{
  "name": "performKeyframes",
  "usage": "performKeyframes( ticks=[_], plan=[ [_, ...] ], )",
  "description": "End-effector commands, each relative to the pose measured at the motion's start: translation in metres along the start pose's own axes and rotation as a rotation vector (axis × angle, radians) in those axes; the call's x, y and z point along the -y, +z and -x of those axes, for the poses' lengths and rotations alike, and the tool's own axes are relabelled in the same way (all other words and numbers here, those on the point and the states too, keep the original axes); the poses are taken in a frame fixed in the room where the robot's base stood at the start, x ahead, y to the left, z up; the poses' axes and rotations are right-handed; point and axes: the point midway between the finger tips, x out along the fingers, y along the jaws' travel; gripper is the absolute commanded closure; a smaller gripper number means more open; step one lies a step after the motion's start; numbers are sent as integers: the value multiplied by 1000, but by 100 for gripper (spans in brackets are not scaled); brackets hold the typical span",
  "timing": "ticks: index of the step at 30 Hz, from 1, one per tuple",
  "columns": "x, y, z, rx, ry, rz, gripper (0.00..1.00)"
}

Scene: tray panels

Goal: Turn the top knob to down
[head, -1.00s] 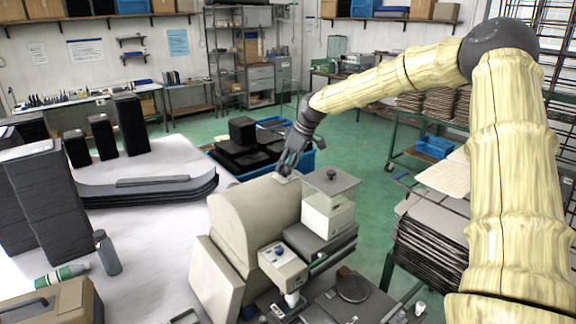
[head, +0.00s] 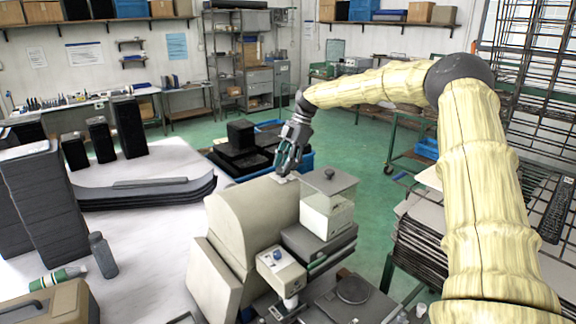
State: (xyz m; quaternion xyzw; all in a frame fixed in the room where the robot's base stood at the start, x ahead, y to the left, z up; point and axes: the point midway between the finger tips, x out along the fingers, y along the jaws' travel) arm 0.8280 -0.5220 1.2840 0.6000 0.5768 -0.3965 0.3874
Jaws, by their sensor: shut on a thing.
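My gripper (head: 285,166) points down at the back top edge of the beige machine (head: 240,220). Its dark fingers are closed together just above a small pale piece (head: 284,179) at that edge. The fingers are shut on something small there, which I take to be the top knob. The knob itself is hidden by the fingers and the machine, so its pointing direction cannot be seen.
A clear-sided box with a dark lid knob (head: 329,175) stands close right of my gripper. A blue crate with black parts (head: 255,145) lies behind. A small unit with a blue knob (head: 278,255) is in front. Stacked panels (head: 428,250) stand right.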

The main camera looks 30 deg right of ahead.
Motion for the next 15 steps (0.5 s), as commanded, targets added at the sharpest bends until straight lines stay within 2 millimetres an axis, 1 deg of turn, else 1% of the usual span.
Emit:
performKeyframes(
  ticks=[1,8,11,15],
  plan=[
    [3,4,-13,1,-36,36,80],
    [1,2,-12,0,-121,239,80],
    [1,1,-12,0,-158,327,76],
    [-1,0,-11,0,-206,448,76]
  ],
)
